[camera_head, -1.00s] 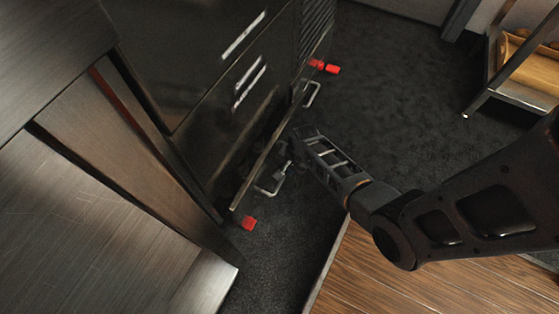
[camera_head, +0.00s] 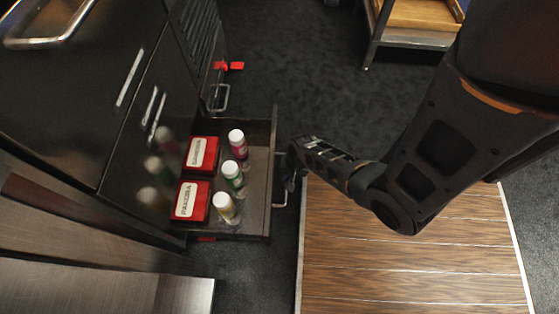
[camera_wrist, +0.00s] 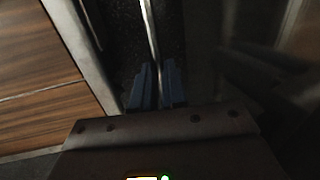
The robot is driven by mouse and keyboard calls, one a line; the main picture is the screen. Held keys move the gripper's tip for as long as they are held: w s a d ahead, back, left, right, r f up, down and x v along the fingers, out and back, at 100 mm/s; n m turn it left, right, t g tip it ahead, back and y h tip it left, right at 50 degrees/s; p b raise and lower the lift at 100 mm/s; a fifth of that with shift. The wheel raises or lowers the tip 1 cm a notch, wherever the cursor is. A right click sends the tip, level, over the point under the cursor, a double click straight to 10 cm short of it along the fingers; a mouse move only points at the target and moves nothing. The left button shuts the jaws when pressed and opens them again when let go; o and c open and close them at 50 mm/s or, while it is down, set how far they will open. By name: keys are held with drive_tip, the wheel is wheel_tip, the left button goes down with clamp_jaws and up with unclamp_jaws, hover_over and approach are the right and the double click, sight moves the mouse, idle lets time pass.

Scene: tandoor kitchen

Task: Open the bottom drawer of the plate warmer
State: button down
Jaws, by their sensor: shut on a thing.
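The plate warmer (camera_head: 120,85) is a dark glossy cabinet at the left of the head view. Its bottom drawer (camera_head: 259,190) stands well out over the dark floor. The drawer's metal bar handle (camera_head: 281,197) is on its front face. My gripper (camera_head: 292,168) is at that handle, shut on it. In the wrist view, the two blue-grey fingertips (camera_wrist: 156,88) close around the thin metal handle bar (camera_wrist: 152,45). Inside the drawer are two red boxes with white labels (camera_head: 202,153) (camera_head: 191,201) and three bottles with white caps (camera_head: 232,175).
A wooden floor platform (camera_head: 400,255) with a pale edge lies right of the drawer. A wooden-shelved cart (camera_head: 415,15) stands at the top right. A second handle (camera_head: 218,98) and a red piece (camera_head: 228,66) are farther along the cabinet. Dark carpet (camera_head: 300,85) is clear beyond the drawer.

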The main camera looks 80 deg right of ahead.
drive_tip(key=shift+s, duration=0.5)
drive_tip(key=c, duration=1.2)
unclamp_jaws()
drive_tip(key=shift+o, duration=0.2)
wheel_tip(320, 180, up, 8)
drive_tip(key=s+p, duration=0.1)
drive_tip(key=p, duration=0.3)
drive_tip(key=shift+s+f, duration=0.2)
